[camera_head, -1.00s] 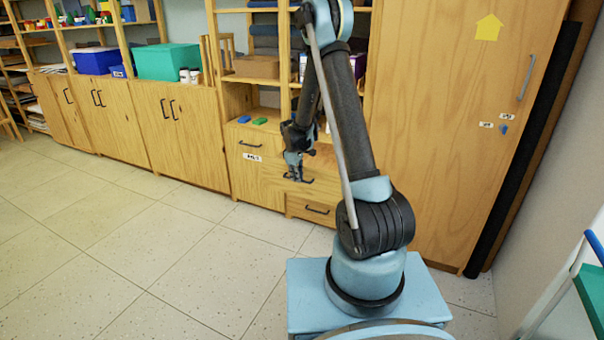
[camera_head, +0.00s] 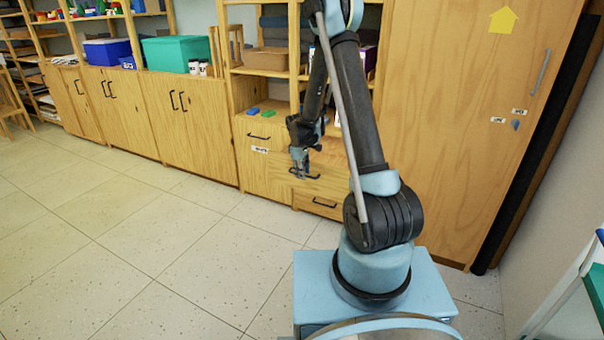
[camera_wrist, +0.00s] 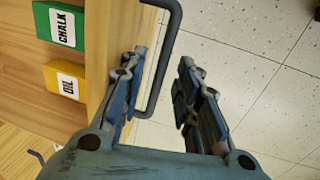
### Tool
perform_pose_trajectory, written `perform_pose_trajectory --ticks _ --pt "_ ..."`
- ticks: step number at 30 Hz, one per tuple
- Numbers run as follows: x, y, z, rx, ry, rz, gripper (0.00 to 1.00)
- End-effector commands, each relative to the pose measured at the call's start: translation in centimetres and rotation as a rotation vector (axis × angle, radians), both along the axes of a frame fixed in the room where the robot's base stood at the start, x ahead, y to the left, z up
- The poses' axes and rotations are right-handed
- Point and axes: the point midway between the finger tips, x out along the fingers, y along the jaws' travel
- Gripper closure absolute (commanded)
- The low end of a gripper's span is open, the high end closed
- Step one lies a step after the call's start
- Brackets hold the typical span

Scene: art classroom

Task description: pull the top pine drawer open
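The pine drawer unit (camera_head: 262,170) stands below an open shelf, with dark bar handles on its fronts. My gripper (camera_head: 300,172) is in front of its right-hand drawers, beside a dark handle (camera_head: 312,177), and hides part of the upper right front. In the wrist view my gripper (camera_wrist: 160,98) is open, its two blue-grey fingers apart. A dark bar handle (camera_wrist: 166,65) on a pine front runs into the gap between them, closer to the left finger. I cannot tell whether they touch. The drawers look shut.
A left drawer handle (camera_head: 259,137) sits above a white label. A green CHALK block (camera_wrist: 58,25) and yellow OIL block (camera_wrist: 66,78) lie on the wooden shelf surface. A tall pine cabinet (camera_head: 450,130) stands right. The tiled floor (camera_head: 150,240) at left is clear.

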Motion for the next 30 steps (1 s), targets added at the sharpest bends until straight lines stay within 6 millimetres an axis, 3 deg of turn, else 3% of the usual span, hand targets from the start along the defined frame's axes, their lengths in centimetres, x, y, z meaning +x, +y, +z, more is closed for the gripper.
perform_pose_trajectory --ticks 5,11,30 --pt "0.0 0.0 0.2 0.0 0.0 0.0 0.7" --pt "-0.3 0.2 1.8 0.0 0.0 0.0 0.7" --pt "-1.7 0.9 10.4 0.0 0.001 0.001 0.7"
